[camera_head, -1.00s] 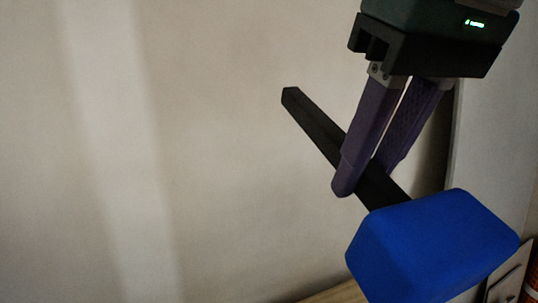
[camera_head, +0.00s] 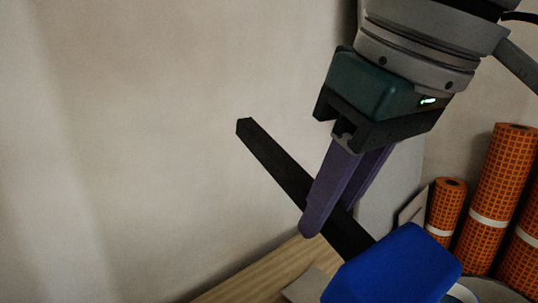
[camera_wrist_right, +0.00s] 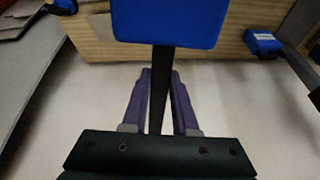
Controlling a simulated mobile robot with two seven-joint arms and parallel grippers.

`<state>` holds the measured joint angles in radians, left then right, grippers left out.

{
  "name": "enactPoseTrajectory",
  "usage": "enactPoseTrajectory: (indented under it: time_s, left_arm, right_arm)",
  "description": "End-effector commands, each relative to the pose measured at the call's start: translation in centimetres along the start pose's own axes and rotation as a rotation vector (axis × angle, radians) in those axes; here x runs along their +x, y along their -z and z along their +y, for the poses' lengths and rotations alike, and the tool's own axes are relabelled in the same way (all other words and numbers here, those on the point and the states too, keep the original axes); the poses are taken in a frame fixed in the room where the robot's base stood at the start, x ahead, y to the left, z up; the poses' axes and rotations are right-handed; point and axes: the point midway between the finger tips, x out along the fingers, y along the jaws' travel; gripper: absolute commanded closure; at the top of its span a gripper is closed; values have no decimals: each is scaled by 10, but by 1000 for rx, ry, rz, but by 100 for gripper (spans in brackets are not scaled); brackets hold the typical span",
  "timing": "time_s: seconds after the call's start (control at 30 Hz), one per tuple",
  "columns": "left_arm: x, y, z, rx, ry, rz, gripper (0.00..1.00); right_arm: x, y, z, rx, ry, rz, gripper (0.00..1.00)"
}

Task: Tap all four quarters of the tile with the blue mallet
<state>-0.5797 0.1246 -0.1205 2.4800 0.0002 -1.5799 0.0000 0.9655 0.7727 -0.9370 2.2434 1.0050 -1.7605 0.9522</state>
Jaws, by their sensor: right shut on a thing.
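The blue mallet has a blue block head (camera_head: 395,268) and a long black handle (camera_head: 275,160). My right gripper (camera_head: 330,222) is shut on the black handle, between its free end and the head. The mallet is held in the air, tilted, with its head low and to the right in the head view. In the right wrist view the mallet head (camera_wrist_right: 170,22) is at the top and the handle runs between the purple fingers (camera_wrist_right: 160,80). The tile cannot be made out for certain in either view. My left gripper is not in view.
A wooden surface (camera_head: 262,272) lies below the mallet along the pale wall (camera_head: 130,150). Several orange gridded rolls (camera_head: 495,195) stand at the right. A small blue object (camera_wrist_right: 262,43) lies on wood in the right wrist view.

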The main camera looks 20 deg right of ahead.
Motion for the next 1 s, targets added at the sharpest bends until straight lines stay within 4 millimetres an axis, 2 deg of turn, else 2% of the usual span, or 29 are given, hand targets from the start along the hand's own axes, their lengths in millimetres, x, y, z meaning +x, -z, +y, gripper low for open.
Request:
enactPoseTrajectory:
  time_s: [0.03,0.17,0.3,0.6,0.7,0.8,1.0]
  left_arm:
    - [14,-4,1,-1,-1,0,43]
    - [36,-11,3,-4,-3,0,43]
    - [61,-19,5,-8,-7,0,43]
    - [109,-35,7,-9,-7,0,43]
    - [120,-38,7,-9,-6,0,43]
    - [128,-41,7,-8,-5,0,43]
    - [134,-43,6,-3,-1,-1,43]
  right_arm:
    - [24,-8,-5,-35,18,-10,100]
    - [76,-26,-18,-157,66,-28,100]
    - [138,-51,-34,-311,123,-45,100]
    - [256,-120,-68,-641,233,-81,100]
    - [283,-141,-77,-737,261,-88,100]
    - [302,-157,-83,-809,279,-93,100]
    - [318,-173,-90,-883,299,-96,100]
